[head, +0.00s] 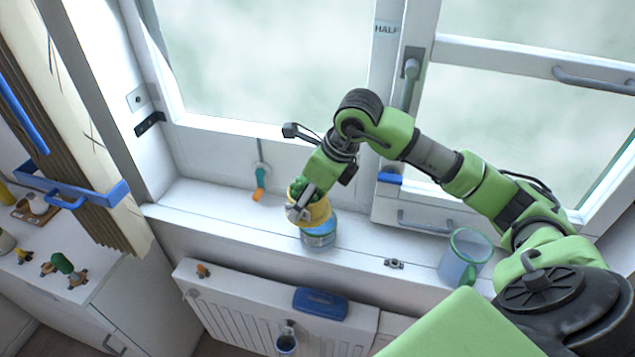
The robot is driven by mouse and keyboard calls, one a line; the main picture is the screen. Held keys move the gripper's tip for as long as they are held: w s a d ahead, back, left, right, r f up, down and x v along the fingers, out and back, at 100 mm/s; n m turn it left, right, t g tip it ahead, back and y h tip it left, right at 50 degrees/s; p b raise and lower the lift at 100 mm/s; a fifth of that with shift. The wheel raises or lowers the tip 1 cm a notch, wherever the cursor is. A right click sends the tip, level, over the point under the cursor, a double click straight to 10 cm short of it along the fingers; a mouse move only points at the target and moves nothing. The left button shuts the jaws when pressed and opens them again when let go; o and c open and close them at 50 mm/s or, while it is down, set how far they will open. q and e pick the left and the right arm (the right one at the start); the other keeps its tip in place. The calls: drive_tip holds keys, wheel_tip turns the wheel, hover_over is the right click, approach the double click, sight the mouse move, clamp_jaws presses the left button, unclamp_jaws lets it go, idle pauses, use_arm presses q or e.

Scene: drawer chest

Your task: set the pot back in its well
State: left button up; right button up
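The yellow pot (318,211) with a green plant (313,192) is at the middle of the white windowsill, slightly tilted. My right gripper (299,212) reaches down over it from the right-hand arm, with its fingers at the pot's left rim, and appears shut on it. A blue round holder with a grey band (321,238) is directly below the pot; it looks like the well. I cannot tell whether the pot is partly inside it or just above it. The gripper hides part of the plant and rim. My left gripper is not in view.
A clear blue watering jug with a green rim (463,258) stands on the sill at right. An orange-tipped hook (258,190) hangs at left. Below are a white radiator (260,320) and a blue box (320,303). The sill left of the pot is mostly clear.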

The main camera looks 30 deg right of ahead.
drive_tip(key=m, duration=0.1)
drive_tip(key=d, duration=0.1)
drive_tip(key=d+r+m+h, duration=0.1)
drive_tip(key=shift+w+d+m, duration=0.2)
drive_tip(key=shift+w+m, duration=0.1)
drive_tip(key=shift+w, duration=0.05)
drive_tip(key=shift+w+d+m+t, duration=0.1)
drive_tip(key=shift+d+m+t, duration=0.2)
drive_tip(key=shift+d+m, duration=0.2)
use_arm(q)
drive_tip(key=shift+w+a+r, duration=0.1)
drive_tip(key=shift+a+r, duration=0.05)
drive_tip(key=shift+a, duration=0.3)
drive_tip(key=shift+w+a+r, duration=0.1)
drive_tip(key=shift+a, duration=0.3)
use_arm(e)
drive_tip(key=shift+a, duration=0.1)
drive_tip(key=shift+f+b, duration=0.25)
drive_tip(key=shift+b, duration=0.25)
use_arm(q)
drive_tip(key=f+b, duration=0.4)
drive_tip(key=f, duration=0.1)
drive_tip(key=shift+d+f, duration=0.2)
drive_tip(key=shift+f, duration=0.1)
use_arm(e)
wheel_tip(320, 180, down, 4)
drive_tip(key=shift+f, duration=0.25)
